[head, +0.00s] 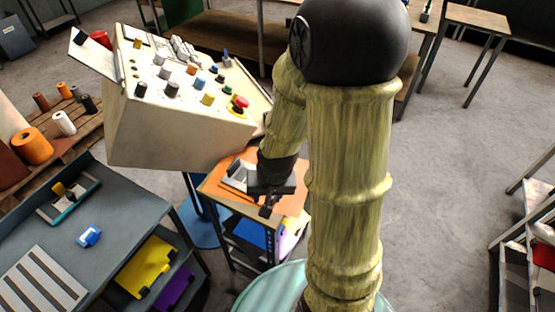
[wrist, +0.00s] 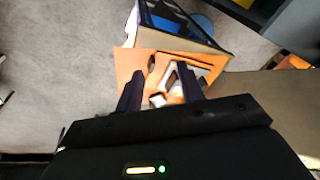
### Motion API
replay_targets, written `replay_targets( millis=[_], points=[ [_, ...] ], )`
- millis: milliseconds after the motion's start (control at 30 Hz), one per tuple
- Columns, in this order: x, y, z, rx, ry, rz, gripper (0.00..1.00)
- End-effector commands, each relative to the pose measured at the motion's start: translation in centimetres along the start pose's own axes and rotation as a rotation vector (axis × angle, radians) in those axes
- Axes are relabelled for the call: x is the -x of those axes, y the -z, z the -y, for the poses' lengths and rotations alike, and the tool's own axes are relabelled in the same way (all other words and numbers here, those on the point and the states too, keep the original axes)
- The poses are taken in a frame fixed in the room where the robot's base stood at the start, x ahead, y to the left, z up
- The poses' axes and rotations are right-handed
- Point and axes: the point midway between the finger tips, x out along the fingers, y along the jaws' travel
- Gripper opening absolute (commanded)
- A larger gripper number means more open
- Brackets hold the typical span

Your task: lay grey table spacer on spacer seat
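My gripper (head: 270,205) is over the small orange-topped table (head: 222,192) in the head view. In the wrist view its two dark fingers stand apart, so my gripper (wrist: 160,88) is open with nothing clearly held. A small light grey block (wrist: 157,100) shows between the fingers, over the orange top (wrist: 125,62). A larger grey-white piece with a dark opening (wrist: 172,72) lies beyond it, partly behind the right finger. Grey pieces (head: 236,177) also show beside my gripper in the head view. I cannot tell for sure which is the spacer and which the seat.
A beige control console (head: 180,140) with several knobs stands close behind the orange-topped table. A grey workbench (head: 120,225) at left carries a blue-white item (head: 89,236) and a striped plate (head: 42,283). Open floor (head: 440,170) lies to the right.

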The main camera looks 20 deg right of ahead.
Motion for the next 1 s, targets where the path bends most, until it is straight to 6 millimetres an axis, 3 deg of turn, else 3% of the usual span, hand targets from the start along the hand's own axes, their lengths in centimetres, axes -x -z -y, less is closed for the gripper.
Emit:
replay_targets(
  millis=[33,200,500,767,1000],
  points=[
    [-2.0,-0.1,-0.5,-0.084,0.016,0.014,0.38],
    [-6.9,0.1,-1.0,-0.369,0.101,0.025,0.38],
    [-12.9,1.1,-0.7,-0.952,0.334,0.049,0.38],
    [-14.7,4.2,-1.2,-1.534,0.616,0.066,0.38],
    [-13.8,8.3,-4.2,-2.029,0.908,0.072,0.38]
  ],
)
